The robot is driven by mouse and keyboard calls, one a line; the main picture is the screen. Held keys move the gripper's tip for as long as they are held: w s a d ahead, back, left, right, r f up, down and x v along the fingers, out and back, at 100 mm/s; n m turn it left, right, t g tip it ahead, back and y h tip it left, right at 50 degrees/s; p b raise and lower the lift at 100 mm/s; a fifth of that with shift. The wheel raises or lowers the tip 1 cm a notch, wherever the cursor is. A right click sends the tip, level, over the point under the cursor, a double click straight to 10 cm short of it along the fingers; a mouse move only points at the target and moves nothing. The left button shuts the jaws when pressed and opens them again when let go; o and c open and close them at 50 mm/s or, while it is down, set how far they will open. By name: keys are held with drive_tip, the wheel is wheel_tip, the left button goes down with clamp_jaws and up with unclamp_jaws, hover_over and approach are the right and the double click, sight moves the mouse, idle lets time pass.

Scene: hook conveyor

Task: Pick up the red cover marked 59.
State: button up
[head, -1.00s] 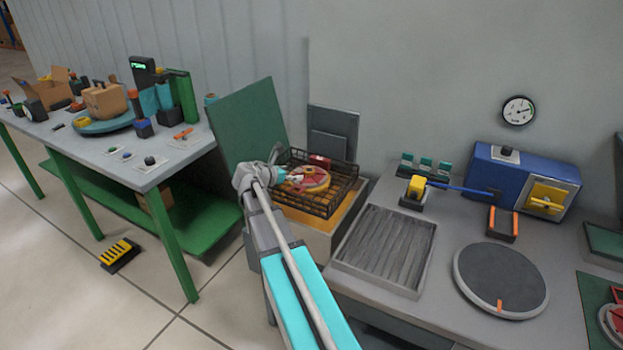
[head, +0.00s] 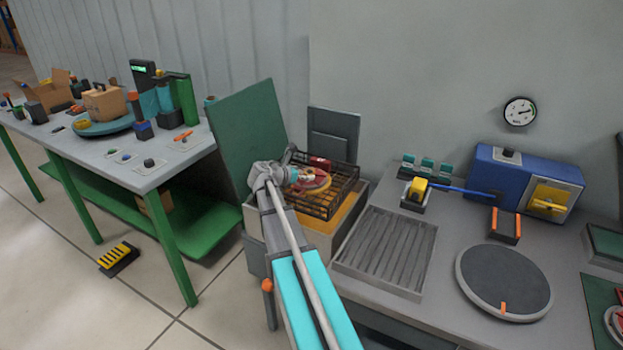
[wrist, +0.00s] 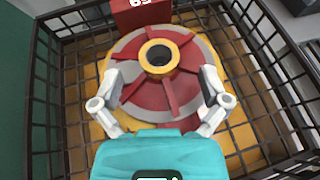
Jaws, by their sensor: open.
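A black wire basket (head: 337,200) holds a round red and grey piece with raised red ribs and a yellow ring hub (wrist: 160,56). At its far edge is a red block with white upside-down digits reading 59 (wrist: 140,14); I cannot tell if the two are joined. The block also shows in the head view (head: 319,162). My gripper (wrist: 162,104) is open and empty above the near part of the round piece, with one finger towards each side. In the head view my gripper (head: 299,176) reaches over the basket and partly hides the round piece.
The basket's wire walls rise around my gripper. A green panel (head: 242,130) stands left of it and a dark grey panel (head: 333,135) behind. A grey ribbed tray (head: 386,250) and a round dark plate (head: 503,280) lie on the bench to the right.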

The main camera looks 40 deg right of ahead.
drive_tip(key=shift+b+x, duration=0.35)
drive_tip(key=shift+x, duration=0.85)
clamp_jaws()
